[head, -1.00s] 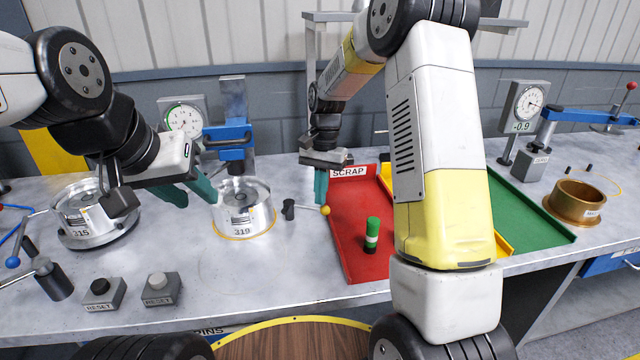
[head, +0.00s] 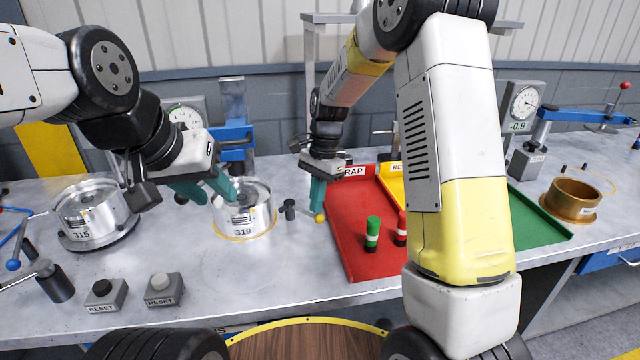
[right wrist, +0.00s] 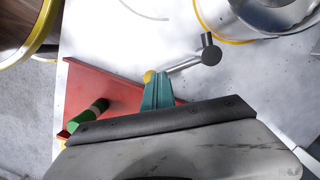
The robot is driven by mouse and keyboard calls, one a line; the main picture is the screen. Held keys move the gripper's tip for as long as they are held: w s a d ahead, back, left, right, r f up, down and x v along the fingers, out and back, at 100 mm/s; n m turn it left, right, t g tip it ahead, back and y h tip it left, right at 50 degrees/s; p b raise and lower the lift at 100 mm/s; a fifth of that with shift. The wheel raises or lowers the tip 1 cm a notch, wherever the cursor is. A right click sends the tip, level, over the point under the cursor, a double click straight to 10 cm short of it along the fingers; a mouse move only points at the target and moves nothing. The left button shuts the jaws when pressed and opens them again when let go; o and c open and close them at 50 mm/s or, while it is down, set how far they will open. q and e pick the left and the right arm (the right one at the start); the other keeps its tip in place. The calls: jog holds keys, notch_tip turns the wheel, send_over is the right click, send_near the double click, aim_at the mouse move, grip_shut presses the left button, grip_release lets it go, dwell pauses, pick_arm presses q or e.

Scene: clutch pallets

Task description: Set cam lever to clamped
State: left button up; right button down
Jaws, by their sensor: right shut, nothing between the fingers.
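A small lever (head: 304,213) with a dark pivot and a yellow ball knob stands on the bench right of the metal part marked 319 (head: 242,222). No label names it as the cam lever. My right gripper (head: 317,205) is shut and empty, its fingertips down at the yellow knob. In the right wrist view the teal fingers (right wrist: 158,92) overlap the lever's knob end (right wrist: 149,76); I cannot tell if they touch. My left gripper (head: 207,190) is open, its fingers at the upper left of the 319 part, with nothing seen between them.
A red scrap tray (head: 361,262) holding green and red cylinders lies right of the lever. Another metal part, marked 315 (head: 88,215), and two reset buttons (head: 105,293) (head: 163,288) are to the left. A brass ring (head: 575,198) is far right.

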jog(key=s+a+m, duration=0.1)
jog(key=m, duration=0.1)
jog(key=s+a+m, duration=0.1)
jog(key=m, duration=0.1)
jog(key=shift+s+a+m+t, duration=0.25)
jog(key=shift+s+m+t, duration=0.05)
jog(key=shift+t, duration=0.1)
jog(key=shift+s+a, duration=0.2)
jog(key=shift+a, duration=0.3)
dwell(0.5)
jog(key=shift+y, duration=0.3)
jog(key=d+r, duration=0.1)
jog(key=w+d+r, duration=0.1)
jog(key=d, duration=0.1)
jog(key=shift+w+d+r, duration=0.2)
jog(key=shift+d, duration=0.1)
notch_tip(320, 180, up, 9)
jog(key=d, duration=0.1)
jog(key=shift+w+d+r, duration=0.15)
jog(key=shift+w, duration=0.05)
